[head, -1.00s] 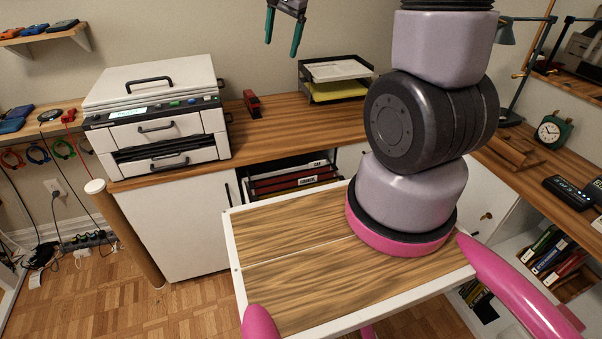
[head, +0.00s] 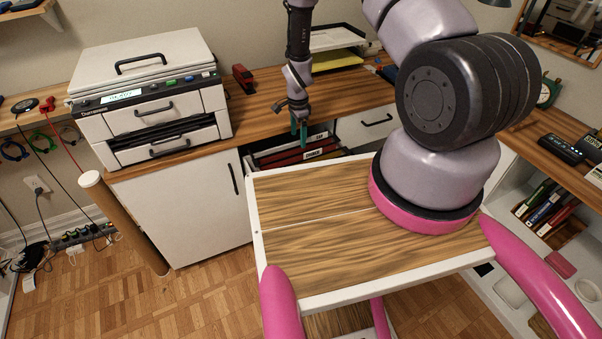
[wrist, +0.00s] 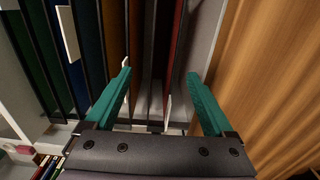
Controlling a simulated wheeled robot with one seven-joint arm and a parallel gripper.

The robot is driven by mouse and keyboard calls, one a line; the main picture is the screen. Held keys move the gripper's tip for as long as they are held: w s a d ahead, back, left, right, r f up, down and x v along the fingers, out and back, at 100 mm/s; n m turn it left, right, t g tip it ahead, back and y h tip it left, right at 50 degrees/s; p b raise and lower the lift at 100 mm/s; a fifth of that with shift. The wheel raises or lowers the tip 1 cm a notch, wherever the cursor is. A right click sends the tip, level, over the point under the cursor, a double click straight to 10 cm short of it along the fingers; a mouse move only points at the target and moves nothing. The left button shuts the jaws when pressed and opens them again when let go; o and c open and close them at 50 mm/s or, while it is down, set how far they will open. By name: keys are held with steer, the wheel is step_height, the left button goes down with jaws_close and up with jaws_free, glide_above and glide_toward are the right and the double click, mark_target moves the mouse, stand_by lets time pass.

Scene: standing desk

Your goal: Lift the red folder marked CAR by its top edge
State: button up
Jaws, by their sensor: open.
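Hanging folders with white label tabs fill an open drawer under the desk. A red folder (head: 280,160) shows at the drawer's front in the head view; the label writing is too small to read surely, so I cannot tell which is CAR. In the wrist view a dark red folder (wrist: 178,45) stands upright between my fingers' lines, with a white tab near its near end. My gripper (head: 299,128) is open and points down over the drawer. Its two teal fingers (wrist: 158,98) stand apart in the wrist view, with nothing visibly clamped.
In the wrist view green (wrist: 30,50) and blue (wrist: 88,45) folders hang to the left, and a wooden surface (wrist: 265,70) lies close on the right. A printer (head: 150,95), red stapler (head: 243,78) and paper tray (head: 335,50) stand on the desk above.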

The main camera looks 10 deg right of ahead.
mark_target(298, 149)
steer(key=f, duration=0.7)
steer(key=shift+w+f, duration=0.3)
steer(key=shift+w, duration=0.05)
step_height(298, 149, down, 5)
jaws_close()
